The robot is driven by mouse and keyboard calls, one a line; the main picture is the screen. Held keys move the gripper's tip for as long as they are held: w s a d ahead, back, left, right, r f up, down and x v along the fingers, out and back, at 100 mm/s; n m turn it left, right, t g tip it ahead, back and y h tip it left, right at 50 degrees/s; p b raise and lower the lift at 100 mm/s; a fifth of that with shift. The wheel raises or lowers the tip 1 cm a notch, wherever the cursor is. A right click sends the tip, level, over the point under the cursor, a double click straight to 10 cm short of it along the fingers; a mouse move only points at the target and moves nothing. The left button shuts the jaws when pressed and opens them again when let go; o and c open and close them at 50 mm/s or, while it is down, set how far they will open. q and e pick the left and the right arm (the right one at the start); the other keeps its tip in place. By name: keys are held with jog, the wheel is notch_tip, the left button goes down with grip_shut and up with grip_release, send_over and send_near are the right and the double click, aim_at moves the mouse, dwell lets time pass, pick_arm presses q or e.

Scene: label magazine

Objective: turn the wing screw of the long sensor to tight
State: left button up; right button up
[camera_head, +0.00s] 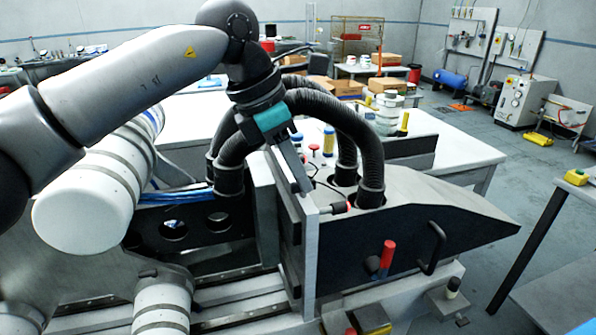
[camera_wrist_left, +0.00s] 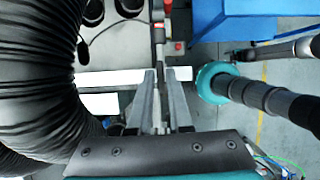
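My left gripper (camera_head: 301,186) hangs pointing down over the upright plate of the black-sided machine. Beyond the tips is a small part with red ends (camera_wrist_left: 178,46). In the head view a small red-and-black fitting with a cable (camera_head: 349,206) sits right of the plate, apart from the fingers. I cannot tell which part is the long sensor or its wing screw.
Thick black ribbed hoses (camera_head: 355,130) arch close beside my left gripper. A red-handled knob (camera_head: 388,254) and a black handle (camera_head: 432,248) stick out from the machine's side (camera_head: 460,215). Bottles stand behind on a white table (camera_head: 455,150).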

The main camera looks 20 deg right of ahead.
pick_arm(q)
jog(key=o, duration=0.3)
jog(key=shift+f, duration=0.1)
jog(key=p+v, duration=0.1)
jog(key=v, duration=1.4)
jog(key=shift+r, duration=0.2)
